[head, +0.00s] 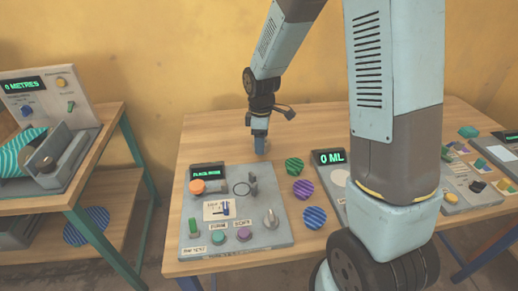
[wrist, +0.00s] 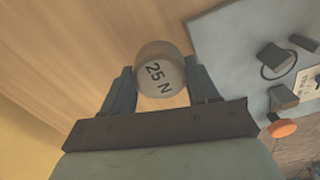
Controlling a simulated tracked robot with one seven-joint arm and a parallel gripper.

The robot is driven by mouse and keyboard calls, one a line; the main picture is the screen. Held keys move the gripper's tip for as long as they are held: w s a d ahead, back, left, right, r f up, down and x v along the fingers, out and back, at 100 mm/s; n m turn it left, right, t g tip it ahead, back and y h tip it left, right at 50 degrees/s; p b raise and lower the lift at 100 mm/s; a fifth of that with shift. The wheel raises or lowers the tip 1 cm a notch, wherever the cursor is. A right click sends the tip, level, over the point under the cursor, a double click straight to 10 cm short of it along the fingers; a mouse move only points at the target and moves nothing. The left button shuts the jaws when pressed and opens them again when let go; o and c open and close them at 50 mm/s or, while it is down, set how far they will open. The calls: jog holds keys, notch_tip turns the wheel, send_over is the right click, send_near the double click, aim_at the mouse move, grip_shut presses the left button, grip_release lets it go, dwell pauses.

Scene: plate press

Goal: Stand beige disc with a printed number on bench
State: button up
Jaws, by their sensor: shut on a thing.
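The beige disc (wrist: 161,78), printed "25 N", sits between the two fingers of my gripper (wrist: 162,85) in the wrist view. The fingers are shut on its sides and the number faces the camera. In the head view my gripper (head: 260,143) points down at the bench (head: 215,135), behind the grey press panel. The disc is hidden or too small to make out there. I cannot tell whether it touches the bench top.
The grey press panel (head: 243,240) with an orange knob (head: 197,187) and levers stands just in front of my gripper. Striped green (head: 294,166), purple (head: 303,190) and blue (head: 315,217) discs lie to its right. Bare wood lies left of and behind my gripper.

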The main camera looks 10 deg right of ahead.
jog(key=shift+w+a+f, duration=0.1)
jog(key=shift+w+f, duration=0.05)
jog(key=shift+f, duration=1.65)
jog(key=o, duration=0.9)
jog(key=shift+f, duration=0.1)
